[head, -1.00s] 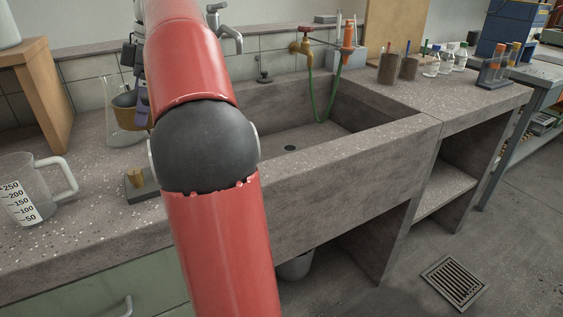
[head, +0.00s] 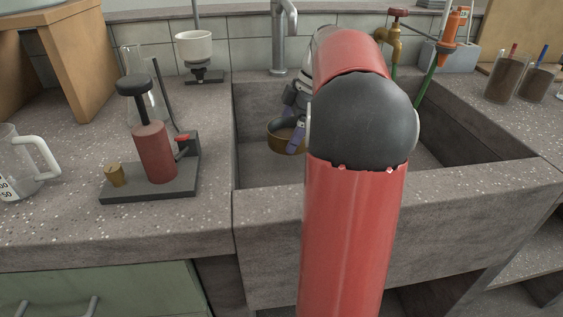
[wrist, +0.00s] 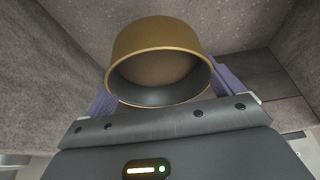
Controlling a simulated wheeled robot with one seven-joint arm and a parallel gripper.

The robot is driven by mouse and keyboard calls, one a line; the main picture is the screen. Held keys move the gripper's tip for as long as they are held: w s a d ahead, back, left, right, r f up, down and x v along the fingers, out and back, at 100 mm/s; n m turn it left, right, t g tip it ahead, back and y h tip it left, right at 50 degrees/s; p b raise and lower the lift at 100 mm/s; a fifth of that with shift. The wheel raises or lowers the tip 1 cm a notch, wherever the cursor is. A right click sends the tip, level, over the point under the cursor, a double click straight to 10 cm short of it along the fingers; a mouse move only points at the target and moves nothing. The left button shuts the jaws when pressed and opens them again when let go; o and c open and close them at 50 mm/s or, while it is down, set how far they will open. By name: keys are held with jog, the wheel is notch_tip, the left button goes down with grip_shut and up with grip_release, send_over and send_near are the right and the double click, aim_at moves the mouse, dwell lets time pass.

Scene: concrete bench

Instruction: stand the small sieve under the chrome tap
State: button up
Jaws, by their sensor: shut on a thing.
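The small sieve (head: 286,139) is a brass-coloured round cup, held inside the left part of the sink. My gripper (head: 296,122) is shut on it, with purple-grey fingers at its sides. In the wrist view the sieve (wrist: 158,38) fills the space between the fingers of my gripper (wrist: 165,95), and its dark round opening faces the camera. The chrome tap (head: 280,38) rises behind the sink, above and behind the sieve. My arm hides the right side of the tap's surroundings and part of the sink. I cannot tell whether the sieve touches the sink floor.
The concrete sink (head: 258,204) has raised walls around my gripper. Left of it stand a red burner-like device (head: 155,152), a white funnel on a stand (head: 194,47) and a measuring jug (head: 38,160). A brass tap (head: 390,38) with a green hose is at the right.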

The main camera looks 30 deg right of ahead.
notch_tip(320, 180, down, 9)
jog(key=shift+s+r+b, duration=0.1)
jog(key=shift+b, duration=0.3)
jog(key=shift+f, duration=0.2)
jog(key=o, duration=0.8)
jog(key=shift+r, duration=0.15)
jog(key=shift+d+r, duration=0.1)
jog(key=shift+r, duration=0.15)
jog(key=p+v, duration=0.1)
jog(key=v, duration=1)
jog(key=shift+d+r, duration=0.15)
jog(key=shift+r, duration=0.1)
